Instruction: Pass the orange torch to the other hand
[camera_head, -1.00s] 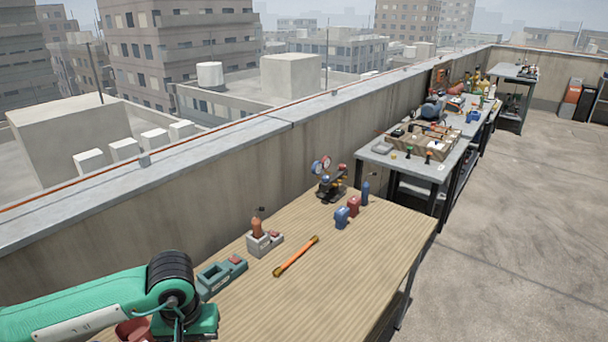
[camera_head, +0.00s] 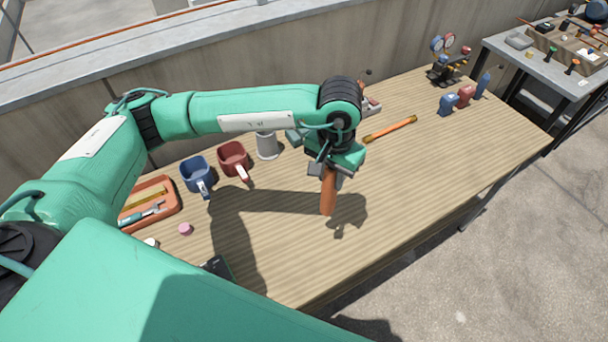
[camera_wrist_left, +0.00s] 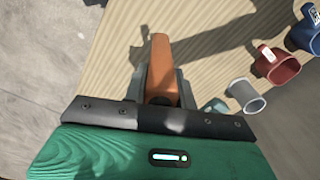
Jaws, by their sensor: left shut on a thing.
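The orange torch (camera_head: 328,192) hangs below my left gripper (camera_head: 328,168), roughly upright, above the wooden table. My left gripper is shut on it; the gripper covers the torch's upper end. In the left wrist view the torch (camera_wrist_left: 160,62) sits between the two grey fingers (camera_wrist_left: 158,88) and points away from the palm. The torch's shadow falls on the bare wood below. My right gripper is not in view.
On the table (camera_head: 420,170) stand a blue mug (camera_head: 196,170), a red mug (camera_head: 233,158) and a grey cup (camera_head: 267,146). An orange tray (camera_head: 172,212) holds tools at the left. An orange stick (camera_head: 390,129) lies behind. The table's front right is clear.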

